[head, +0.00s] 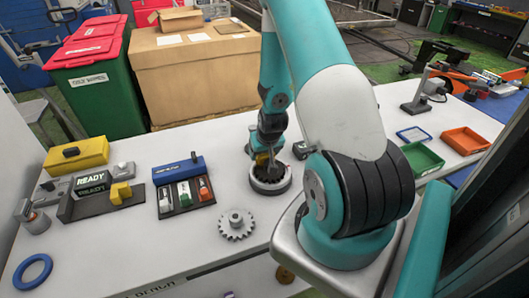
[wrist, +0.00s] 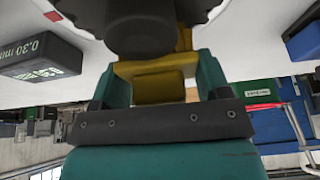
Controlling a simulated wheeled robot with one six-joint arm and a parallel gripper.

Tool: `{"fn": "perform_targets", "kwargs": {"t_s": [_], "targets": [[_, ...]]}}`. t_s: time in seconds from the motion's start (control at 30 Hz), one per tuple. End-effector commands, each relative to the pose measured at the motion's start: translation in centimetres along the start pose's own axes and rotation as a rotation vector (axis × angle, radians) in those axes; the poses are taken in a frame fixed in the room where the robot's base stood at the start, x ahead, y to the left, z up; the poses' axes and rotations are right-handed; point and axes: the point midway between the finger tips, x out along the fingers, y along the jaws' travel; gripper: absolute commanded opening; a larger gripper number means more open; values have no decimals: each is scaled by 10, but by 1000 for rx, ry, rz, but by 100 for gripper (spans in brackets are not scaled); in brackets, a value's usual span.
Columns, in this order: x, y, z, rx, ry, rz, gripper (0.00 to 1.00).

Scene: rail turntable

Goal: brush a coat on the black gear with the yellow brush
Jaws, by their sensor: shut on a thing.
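The black gear (head: 268,186) lies in a round grey turntable (head: 270,191) on the white bench in the head view. Its dark toothed rim (wrist: 205,10) shows at the top of the wrist view. My gripper (head: 263,157) is right above the gear. In the wrist view its two teal fingers are shut on the yellow brush (wrist: 158,84). A dark round part in front of the yellow handle hides some of the gear. Whether the bristles touch the gear cannot be told.
A pale toothed gear (head: 237,224) lies in front of the turntable. A blue-topped rack (head: 179,168) with several coloured items stands left, beside a READY display (head: 90,181). Green (head: 421,158) and orange (head: 465,140) trays stand right. A blue ring (head: 33,271) lies front left.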

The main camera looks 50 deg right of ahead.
Motion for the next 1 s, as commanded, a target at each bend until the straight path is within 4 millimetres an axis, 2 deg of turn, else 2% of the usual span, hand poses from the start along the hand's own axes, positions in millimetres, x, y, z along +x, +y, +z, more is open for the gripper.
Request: {"fn": "perform_targets", "kwargs": {"t_s": [0.37,1.0], "targets": [[1,0,-3,0,0,0,51],[-2,0,6,0,0,0,51]]}}
